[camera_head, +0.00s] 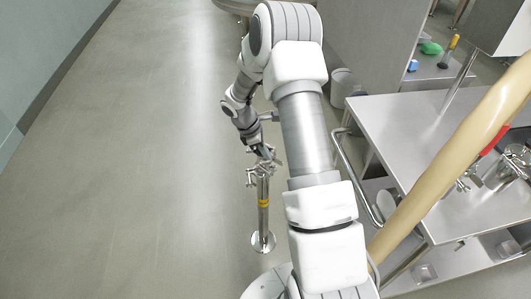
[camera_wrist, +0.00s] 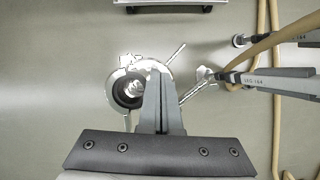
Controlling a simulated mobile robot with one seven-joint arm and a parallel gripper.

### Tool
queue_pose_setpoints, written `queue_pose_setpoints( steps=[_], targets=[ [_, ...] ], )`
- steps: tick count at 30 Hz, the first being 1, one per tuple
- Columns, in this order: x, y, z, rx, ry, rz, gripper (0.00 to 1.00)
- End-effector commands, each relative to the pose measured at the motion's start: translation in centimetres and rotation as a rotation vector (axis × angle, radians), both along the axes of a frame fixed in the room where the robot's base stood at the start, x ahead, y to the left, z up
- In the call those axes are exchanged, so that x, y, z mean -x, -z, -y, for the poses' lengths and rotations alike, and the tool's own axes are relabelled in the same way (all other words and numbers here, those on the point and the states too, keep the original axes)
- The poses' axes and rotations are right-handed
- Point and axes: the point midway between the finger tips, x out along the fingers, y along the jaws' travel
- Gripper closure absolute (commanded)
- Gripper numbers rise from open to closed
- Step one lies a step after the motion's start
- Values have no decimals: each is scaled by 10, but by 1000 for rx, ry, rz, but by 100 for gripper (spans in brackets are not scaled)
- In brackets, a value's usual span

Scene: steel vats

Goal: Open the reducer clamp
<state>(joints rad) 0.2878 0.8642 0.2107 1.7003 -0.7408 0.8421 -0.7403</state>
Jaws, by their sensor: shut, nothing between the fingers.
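In the head view, the reducer clamp (camera_head: 264,171) is a small shiny metal piece at the top of an upright steel pipe (camera_head: 263,218) with a yellow band. My gripper (camera_head: 266,154) is just above it, at the end of the arm. In the wrist view, the clamp (camera_wrist: 113,82) is a bright metal ring around a dark round opening. A thin rod slants up and right from it. My gripper (camera_wrist: 157,72) is shut and empty, with its fingers over the right side of the ring. The fingers hide part of the clamp, and I cannot tell whether they touch it.
A steel table (camera_head: 400,122) with metal fittings stands at right, with a curved rail on its near side. A thick beige hose (camera_head: 455,150) crosses in front of it. Beige hoses (camera_wrist: 262,50) and grey bars also show in the wrist view. The floor at left is clear.

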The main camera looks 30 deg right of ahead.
Motion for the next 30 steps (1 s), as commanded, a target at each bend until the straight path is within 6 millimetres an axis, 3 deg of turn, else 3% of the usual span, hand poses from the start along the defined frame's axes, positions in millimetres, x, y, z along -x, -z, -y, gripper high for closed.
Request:
queue_pose_setpoints(
  steps=[20,30],
  targets=[
    [3,-1,2,2,-80,-2,100],
    [8,-2,6,3,-201,-2,100]
  ],
)
